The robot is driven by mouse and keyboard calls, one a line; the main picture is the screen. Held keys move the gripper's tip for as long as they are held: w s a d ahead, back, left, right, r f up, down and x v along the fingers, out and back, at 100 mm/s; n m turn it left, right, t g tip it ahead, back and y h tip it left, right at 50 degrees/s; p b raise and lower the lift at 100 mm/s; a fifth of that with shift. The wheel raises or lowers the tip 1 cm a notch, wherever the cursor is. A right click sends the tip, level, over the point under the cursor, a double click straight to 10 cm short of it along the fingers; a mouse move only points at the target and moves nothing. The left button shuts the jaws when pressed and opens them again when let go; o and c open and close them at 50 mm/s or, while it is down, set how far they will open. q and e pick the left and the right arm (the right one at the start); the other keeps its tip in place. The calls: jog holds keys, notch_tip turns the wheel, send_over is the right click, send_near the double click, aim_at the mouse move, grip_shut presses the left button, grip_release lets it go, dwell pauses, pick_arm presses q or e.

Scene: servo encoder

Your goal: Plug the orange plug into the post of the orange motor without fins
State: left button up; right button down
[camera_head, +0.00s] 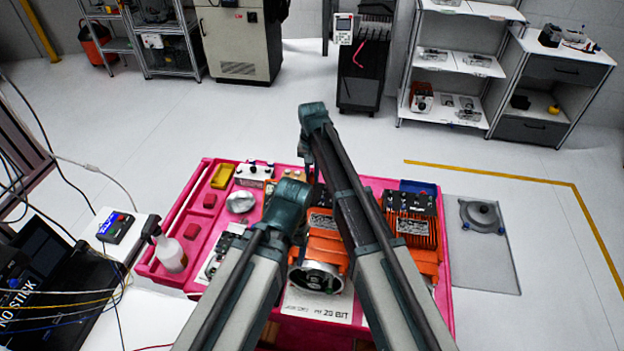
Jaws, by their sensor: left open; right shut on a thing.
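An orange motor (325,247) stands mid-cart, partly covered by my arms, with a round metal face (316,280) towards me; I make out no fins on it. A second orange motor (415,232), with ribbed fins and a dark top, stands to its right. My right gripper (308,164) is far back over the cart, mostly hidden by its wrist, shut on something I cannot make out. My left gripper (301,232) is lower, beside the middle motor, largely hidden by its own wrist; it is open. I cannot make out the orange plug or the posts.
The pink cart (185,215) holds a yellow block (222,176), a white box (254,174), a silver disc (241,202) and a spray bottle (170,254). A blue bin (418,187) sits behind the finned motor. A grey floor plate (484,260) lies to the right.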

aim_at(312, 175)
pick_arm(q)
jog(key=shift+r, duration=0.1)
pick_arm(e)
jog(key=shift+r, duration=0.1)
dwell(0.5)
jog(key=shift+r+p, duration=2.45)
jog(key=shift+p, duration=0.1)
pick_arm(q)
notch_tip(312, 175, up, 5)
jog(key=shift+f, duration=0.1)
jog(key=shift+w+a+r+p, duration=0.1)
jog(key=shift+a+r+p, duration=0.1)
jog(key=shift+r+p, duration=0.35)
jog(key=shift+w+a+r+p, duration=0.1)
jog(key=shift+a+r+p, duration=0.1)
jog(key=shift+r+p, duration=0.3)
pick_arm(e)
jog(key=s, duration=0.1)
jog(key=s+r, duration=0.1)
jog(key=s, duration=0.1)
jog(key=s+r, duration=0.1)
jog(key=shift+s+a, duration=0.25)
jog(key=shift+a, duration=0.15)
pick_arm(q)
notch_tip(312, 175, down, 7)
jog(key=b, duration=0.7)
pick_arm(e)
jog(key=shift+f, duration=3.45)
